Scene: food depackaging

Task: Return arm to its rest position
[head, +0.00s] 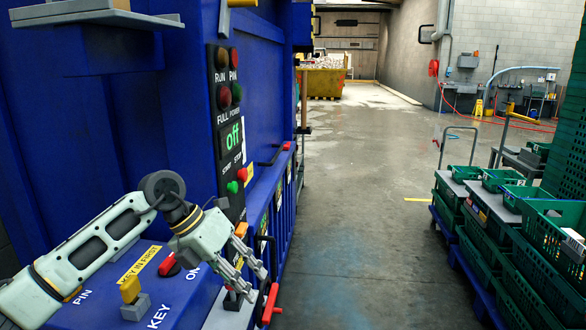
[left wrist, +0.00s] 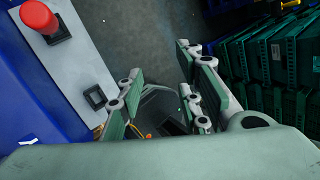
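My left arm (head: 85,250) comes in from the left in the head view, in front of a blue machine (head: 175,110). My left gripper (head: 252,284) is beside the machine's control panel, pointing down and to the right. In the left wrist view its fingers (left wrist: 158,98) stand apart with nothing held between them. A red button (left wrist: 38,17) on a pale plate (left wrist: 72,62) lies to the left of the fingers, apart from them. My right gripper is not in view.
A panel with a green "off" display (head: 231,138) and buttons is on the machine. A yellow key (head: 130,289) and a red switch (head: 169,265) are on its ledge. Green crates (head: 486,262) stand on carts at the right. The floor (head: 365,215) between is clear.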

